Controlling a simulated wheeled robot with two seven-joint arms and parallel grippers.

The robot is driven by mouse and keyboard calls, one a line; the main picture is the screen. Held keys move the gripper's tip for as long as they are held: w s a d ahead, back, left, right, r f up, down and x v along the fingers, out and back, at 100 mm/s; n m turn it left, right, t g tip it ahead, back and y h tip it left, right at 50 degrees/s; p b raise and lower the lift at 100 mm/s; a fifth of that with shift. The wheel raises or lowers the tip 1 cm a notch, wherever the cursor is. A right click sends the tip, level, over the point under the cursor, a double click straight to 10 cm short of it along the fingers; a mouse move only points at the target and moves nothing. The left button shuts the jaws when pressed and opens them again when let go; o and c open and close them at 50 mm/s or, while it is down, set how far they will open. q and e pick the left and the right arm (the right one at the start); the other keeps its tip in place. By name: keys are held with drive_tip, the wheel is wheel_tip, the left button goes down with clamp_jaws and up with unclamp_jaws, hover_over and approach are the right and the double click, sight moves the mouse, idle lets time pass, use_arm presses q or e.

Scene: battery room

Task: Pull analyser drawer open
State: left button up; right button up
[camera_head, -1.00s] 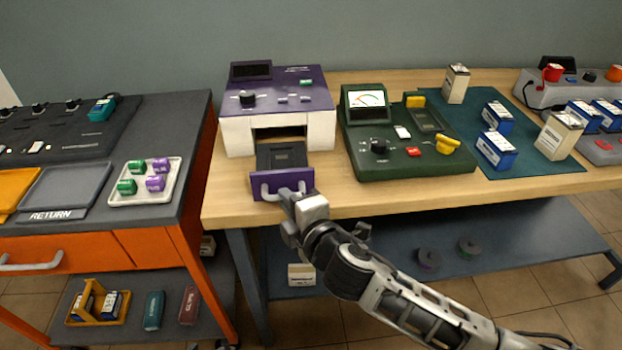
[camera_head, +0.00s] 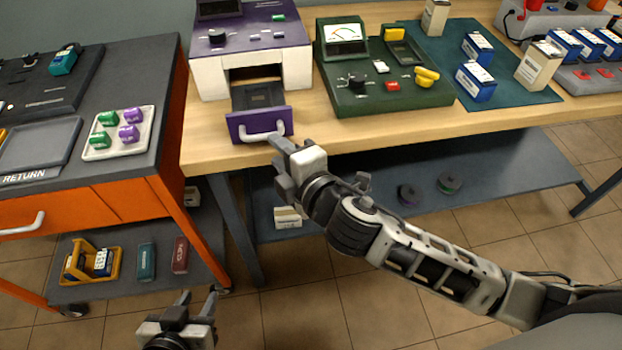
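The analyser (camera_head: 251,50) is a purple-and-white box at the left end of the wooden table. Its drawer (camera_head: 259,126) has a purple front and a pale bar handle (camera_head: 263,134), and stands out from the dark slot with its dark inner tray showing. My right gripper (camera_head: 280,145) is at the right end of the handle, its tips overlapping it in the view; whether its fingers close around the bar is hidden. My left gripper (camera_head: 196,299) is low at the bottom, below the table and away from the analyser, with its two fingers apart and empty.
A green tester (camera_head: 385,95) stands right of the analyser. A teal mat (camera_head: 520,95) holds several batteries. The orange cart (camera_head: 110,207) stands close on the left, with a white tray (camera_head: 92,153) of green and purple pieces. A lower shelf (camera_head: 420,165) runs under the table.

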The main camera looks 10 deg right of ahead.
drive_tip(key=b+v, duration=0.1)
drive_tip(key=v, duration=1)
drive_tip(key=s+d+f+m+g+h, duration=0.1)
drive_tip(key=s+d+f+m+g, duration=0.1)
drive_tip(key=f+m, duration=0.7)
drive_tip(key=s+d+f+m+g+h, duration=0.1)
drive_tip(key=s+d+f+m+g, duration=0.1)
drive_tip(key=f+m, duration=0.7)
drive_tip(key=shift+s+d+f+m+h, duration=0.3)
drive_tip(key=shift+s+d+f, duration=0.45)
drive_tip(key=shift+s+d, duration=0.15)
